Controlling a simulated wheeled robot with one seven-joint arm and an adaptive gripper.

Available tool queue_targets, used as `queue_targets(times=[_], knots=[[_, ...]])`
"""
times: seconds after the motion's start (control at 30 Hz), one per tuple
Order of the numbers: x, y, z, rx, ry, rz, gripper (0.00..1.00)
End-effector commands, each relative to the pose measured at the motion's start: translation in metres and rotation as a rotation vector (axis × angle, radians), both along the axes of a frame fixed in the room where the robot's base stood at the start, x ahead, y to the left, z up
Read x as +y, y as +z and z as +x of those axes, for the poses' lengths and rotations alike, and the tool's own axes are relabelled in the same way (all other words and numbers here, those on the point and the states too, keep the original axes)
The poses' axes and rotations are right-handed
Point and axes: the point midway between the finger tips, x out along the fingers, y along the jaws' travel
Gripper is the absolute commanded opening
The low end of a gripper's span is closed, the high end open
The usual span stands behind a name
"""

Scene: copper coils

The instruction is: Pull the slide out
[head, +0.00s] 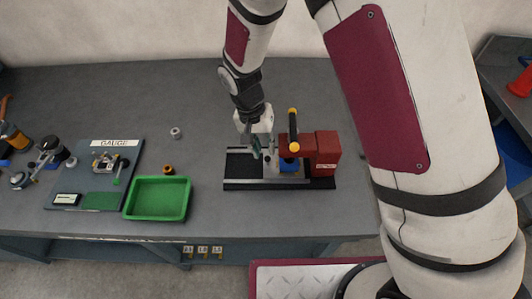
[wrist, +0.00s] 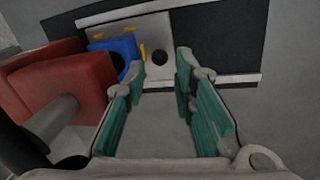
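The slide, a light grey plate (head: 271,171), sits in the black-based fixture (head: 237,165) on the bench. In the wrist view the slide (wrist: 147,40) carries a blue block (wrist: 122,47) and has a dark round spot; I cannot tell whether it is a hole or a knob. My gripper (head: 257,150) is over the slide, left of the red press. In the wrist view my gripper (wrist: 160,72) has its green-padded fingers apart, with nothing seen held between them. Whether the fingertips touch the slide is unclear.
The red press (head: 326,150) and a black lever with yellow ends (head: 293,130) stand close on the right. A green tray (head: 158,198), a brown ring (head: 168,170), a grey nut (head: 176,133) and a gauge board (head: 84,160) lie left. The bench behind is clear.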

Motion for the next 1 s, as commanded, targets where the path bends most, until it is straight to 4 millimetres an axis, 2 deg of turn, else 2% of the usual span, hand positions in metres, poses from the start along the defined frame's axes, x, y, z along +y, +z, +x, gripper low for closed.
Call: queue_targets(times=[0.1,0.23,0.6,0.63,0.73,1.0], knots=[[-0.004,-0.018,-0.002,0.003,-0.001,-0.001,0.24],[-0.006,-0.029,-0.002,0.002,-0.001,-0.001,0.24],[-0.007,-0.035,-0.001,0.0,0.0,0.001,0.24],[-0.007,-0.034,-0.001,0.0,0.0,0.001,0.22],[-0.007,-0.034,-0.001,0.0,0.0,0.001,0.0],[-0.002,-0.034,-0.001,-0.001,0.001,0.001,0.0]])
